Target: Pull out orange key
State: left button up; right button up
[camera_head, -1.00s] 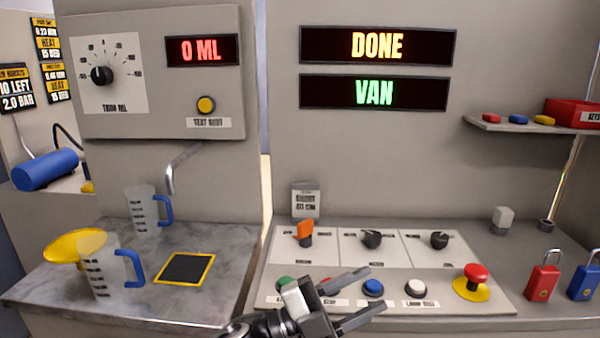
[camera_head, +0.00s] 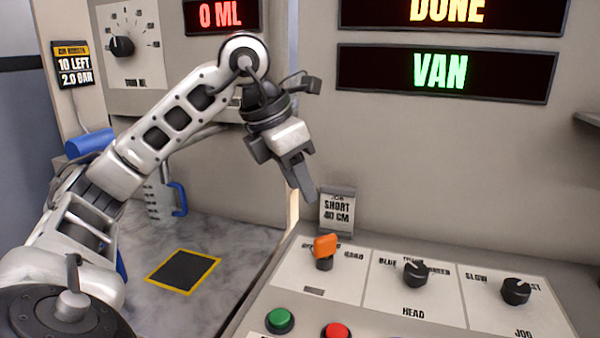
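The orange key (camera_head: 325,245) sits upright in the leftmost switch of the sloped control panel (camera_head: 340,285). My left gripper (camera_head: 305,190) hangs above and slightly left of the key, fingers pointing down and to the right. It is apart from the key, with a clear gap, and nothing shows in it. Its fingers are seen nearly edge-on, so their opening cannot be told. My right gripper is not in view.
A small sign (camera_head: 337,212) stands behind the key. Black knobs (camera_head: 415,274) (camera_head: 516,291) lie to its right. Green (camera_head: 280,320) and red (camera_head: 336,331) buttons are in front. A clear jug (camera_head: 160,203) stands left, partly behind my arm.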

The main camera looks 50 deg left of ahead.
aim_at(326, 236)
pick_arm(q)
jog(key=b+x, duration=0.1)
jog(key=x, duration=1.3)
jog(key=shift+b, duration=0.35)
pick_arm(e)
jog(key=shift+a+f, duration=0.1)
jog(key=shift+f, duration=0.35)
pick_arm(q)
jog(key=shift+c, duration=0.3)
grip_shut()
jog(key=c, duration=0.6)
grip_release()
jog(key=shift+c, duration=0.2)
grip_shut()
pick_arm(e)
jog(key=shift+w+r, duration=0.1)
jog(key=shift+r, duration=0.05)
pick_arm(q)
jog(key=shift+r+p, duration=0.3)
jog(key=shift+r, duration=0.1)
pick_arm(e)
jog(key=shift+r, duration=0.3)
